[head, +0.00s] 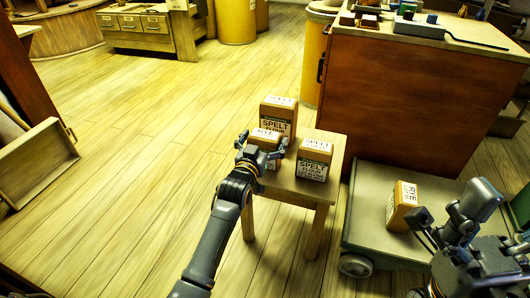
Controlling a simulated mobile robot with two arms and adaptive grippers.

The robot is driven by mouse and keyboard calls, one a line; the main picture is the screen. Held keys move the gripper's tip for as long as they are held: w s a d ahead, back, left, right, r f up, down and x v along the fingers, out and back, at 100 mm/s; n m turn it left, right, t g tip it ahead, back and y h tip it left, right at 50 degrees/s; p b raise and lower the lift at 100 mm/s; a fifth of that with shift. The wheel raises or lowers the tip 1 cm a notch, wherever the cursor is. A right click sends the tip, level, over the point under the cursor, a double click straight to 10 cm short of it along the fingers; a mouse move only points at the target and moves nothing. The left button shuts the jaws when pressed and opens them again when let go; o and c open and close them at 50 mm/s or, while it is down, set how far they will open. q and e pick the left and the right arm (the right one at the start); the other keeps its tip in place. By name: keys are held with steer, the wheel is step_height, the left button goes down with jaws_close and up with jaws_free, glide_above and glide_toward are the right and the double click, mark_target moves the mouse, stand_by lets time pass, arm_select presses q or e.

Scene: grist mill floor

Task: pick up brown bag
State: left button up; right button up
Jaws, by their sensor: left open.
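Three brown flour bags stand on a small wooden stool (285,184). A tall spelt flour bag (280,112) is at the back, a shorter spelt flour bag (314,161) at the right, and a rye bag (266,134) at the left. My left gripper (262,148) is open at the rye bag, its fingers to either side; it hides the bag's lower part, and I cannot tell whether they touch it. Another brown rye bag (403,205) stands on a low cart. My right gripper (449,218) is beside that bag, at the lower right; its opening is unclear.
The low wheeled cart (370,198) stands right of the stool. Behind it is a large wooden cabinet (410,95) with items on top. A yellow barrel (314,65) stands behind the stool. An open wooden tray (38,165) leans at the left. The floor left of the stool is clear.

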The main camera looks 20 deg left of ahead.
arm_select(q)
steer(key=shift+c, duration=0.4)
steer(key=c, duration=1.1)
steer(key=shift+r, duration=0.1)
steer(key=shift+c, duration=0.6)
steer(key=shift+r, duration=0.1)
